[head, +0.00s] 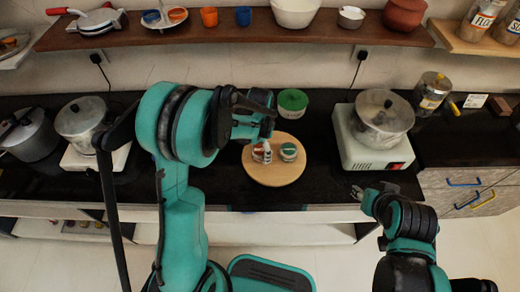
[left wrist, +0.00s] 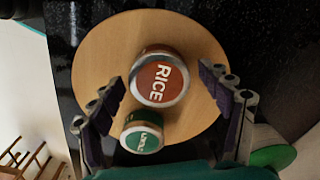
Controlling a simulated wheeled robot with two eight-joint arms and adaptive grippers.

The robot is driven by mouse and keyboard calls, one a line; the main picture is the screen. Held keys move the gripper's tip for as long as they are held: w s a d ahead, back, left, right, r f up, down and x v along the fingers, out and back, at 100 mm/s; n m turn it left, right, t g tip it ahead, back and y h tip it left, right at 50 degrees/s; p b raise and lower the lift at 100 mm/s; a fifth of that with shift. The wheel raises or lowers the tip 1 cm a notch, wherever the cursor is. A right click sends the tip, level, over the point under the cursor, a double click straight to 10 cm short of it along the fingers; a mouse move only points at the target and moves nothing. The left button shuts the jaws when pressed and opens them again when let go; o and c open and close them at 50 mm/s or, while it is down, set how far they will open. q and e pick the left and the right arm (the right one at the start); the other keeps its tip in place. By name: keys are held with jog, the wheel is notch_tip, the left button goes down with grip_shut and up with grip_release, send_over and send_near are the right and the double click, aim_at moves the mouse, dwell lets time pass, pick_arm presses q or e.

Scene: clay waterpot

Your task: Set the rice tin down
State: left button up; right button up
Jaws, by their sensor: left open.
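The rice tin (left wrist: 160,80) has a red-brown lid lettered RICE and stands on a round wooden board (head: 275,178). In the left wrist view it lies between the fingers of my left gripper (left wrist: 164,84), which is open, with gaps visible on both sides. In the head view my left gripper hangs over the board and partly hides this tin. A smaller-looking tin with a green lid (left wrist: 142,138) stands close beside it on the board; its lettering is hard to read. My right gripper (head: 362,192) is in front of the counter, apart from the tins; its jaw opening is unclear.
A green-lidded container (head: 292,102) stands behind the board. A steel pot (head: 383,118) sits on a white stove at the right; another pot (head: 80,117) is at the left. A wooden shelf (head: 240,32) with dishes runs above.

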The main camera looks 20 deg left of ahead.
aim_at(260, 150)
pick_arm(q)
notch_tip(260, 150, up, 10)
jog(key=r+p, duration=0.1)
jog(key=p, duration=0.2)
jog(key=s+a+r+n+t, duration=0.1)
jog(key=s+r+n+t, duration=0.2)
jog(key=s, duration=0.5)
jog(key=s+a+r+n+t, duration=0.1)
jog(key=s+r+n+t, duration=0.3)
jog(key=s, duration=0.5)
notch_tip(260, 150, up, 2)
jog(key=shift+r+n, duration=0.1)
jog(key=shift+n, duration=1.1)
jog(key=shift+a, duration=0.1)
